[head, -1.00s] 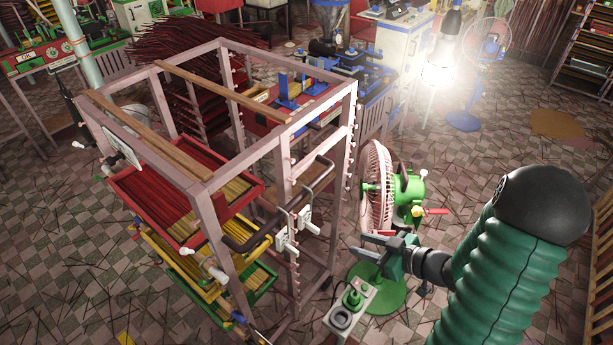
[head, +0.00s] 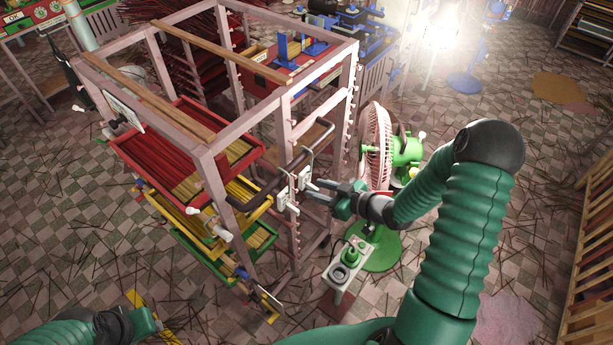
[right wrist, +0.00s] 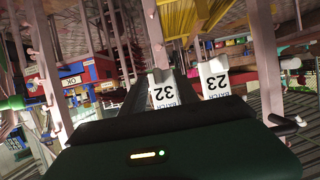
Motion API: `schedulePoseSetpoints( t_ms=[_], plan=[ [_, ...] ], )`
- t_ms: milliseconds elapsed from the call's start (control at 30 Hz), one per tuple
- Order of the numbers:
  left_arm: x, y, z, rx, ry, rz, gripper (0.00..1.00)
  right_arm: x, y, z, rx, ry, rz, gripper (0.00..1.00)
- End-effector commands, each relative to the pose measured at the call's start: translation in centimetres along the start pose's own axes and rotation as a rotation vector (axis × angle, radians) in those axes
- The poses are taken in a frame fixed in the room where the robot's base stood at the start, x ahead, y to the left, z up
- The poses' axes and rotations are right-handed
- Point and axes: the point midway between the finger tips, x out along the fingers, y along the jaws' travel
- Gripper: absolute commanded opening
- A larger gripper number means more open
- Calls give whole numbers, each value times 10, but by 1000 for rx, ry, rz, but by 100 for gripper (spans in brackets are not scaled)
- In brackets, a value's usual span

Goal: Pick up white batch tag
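Two white batch tags hang side by side from wire hooks on the dark handle bar of the rack. In the head view one tag (head: 304,178) is to the right and the other (head: 282,199) to its left. In the right wrist view their print is upside down: a "32" tag (right wrist: 163,91) and a "23" tag (right wrist: 215,80). My right gripper (head: 309,190) points at the tags from the right, its fingers apart. In the wrist view the "32" tag shows between the fingers; contact cannot be told. My left gripper (head: 158,324) is low at left, its fingers unclear.
The pink metal rack (head: 290,130) holds red, yellow and green trays of incense sticks. A green fan (head: 380,150) stands just behind my right gripper. A control box (head: 349,268) with a green knob is below it.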

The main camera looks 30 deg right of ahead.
Motion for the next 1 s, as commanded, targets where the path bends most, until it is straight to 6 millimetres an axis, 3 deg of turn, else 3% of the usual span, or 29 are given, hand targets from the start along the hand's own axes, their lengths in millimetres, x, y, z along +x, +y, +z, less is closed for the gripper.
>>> schedulePoseSetpoints(
  t_ms=[267,567,1000],
  plan=[
    [0,0,0,0,0,0,36,9,0,0,-1,0,1,36],
    [0,0,0,0,0,0,36,9,0,0,-1,0,1,0],
    [0,0,0,0,0,0,36,9,0,0,-1,0,1,0]
  ],
)
